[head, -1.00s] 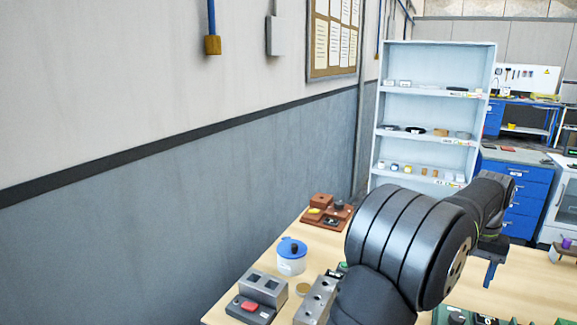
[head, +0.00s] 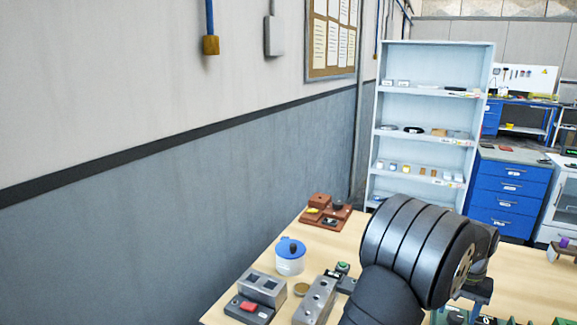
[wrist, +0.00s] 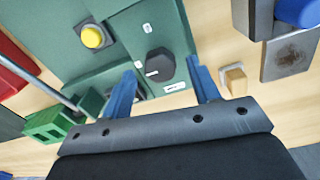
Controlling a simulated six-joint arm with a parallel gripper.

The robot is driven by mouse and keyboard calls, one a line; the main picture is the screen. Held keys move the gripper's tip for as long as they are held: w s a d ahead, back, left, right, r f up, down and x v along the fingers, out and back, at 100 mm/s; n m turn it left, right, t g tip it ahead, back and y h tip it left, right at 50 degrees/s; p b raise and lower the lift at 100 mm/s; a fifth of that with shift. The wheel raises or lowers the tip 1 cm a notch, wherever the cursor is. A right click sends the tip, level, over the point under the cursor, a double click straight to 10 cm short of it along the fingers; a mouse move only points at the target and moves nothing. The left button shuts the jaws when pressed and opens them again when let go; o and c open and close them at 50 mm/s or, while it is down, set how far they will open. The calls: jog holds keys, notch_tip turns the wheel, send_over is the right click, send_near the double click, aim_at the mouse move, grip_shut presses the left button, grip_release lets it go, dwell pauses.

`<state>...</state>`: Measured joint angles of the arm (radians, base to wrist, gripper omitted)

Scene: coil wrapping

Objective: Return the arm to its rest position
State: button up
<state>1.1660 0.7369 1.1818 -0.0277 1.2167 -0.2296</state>
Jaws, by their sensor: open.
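My gripper (wrist: 162,66) is open in the wrist view, its two blue fingers apart with nothing held between them. Below and beyond the fingers lies a green panel (wrist: 120,55) with a yellow button (wrist: 92,36) and a black knob (wrist: 159,66). The knob appears between the fingers, but I cannot tell the height gap. In the head view my dark arm is bent over the right part of the table, and its large joint hides most of the gripper.
On the wooden table (head: 530,285) stand a blue-lidded white pot (head: 290,262), a grey block with a red button (head: 249,306), a metal block (head: 316,300) and a brown tray (head: 338,219). A small wooden block (wrist: 236,80) and a green part (wrist: 45,124) lie near the fingers.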

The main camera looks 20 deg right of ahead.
notch_tip(320, 180, down, 2)
jog(key=shift+r+m, duration=0.2)
jog(key=shift+m, duration=0.7)
jog(key=m, duration=1.1)
jog(key=shift+m, duration=2.2)
jog(key=shift+y, duration=0.3)
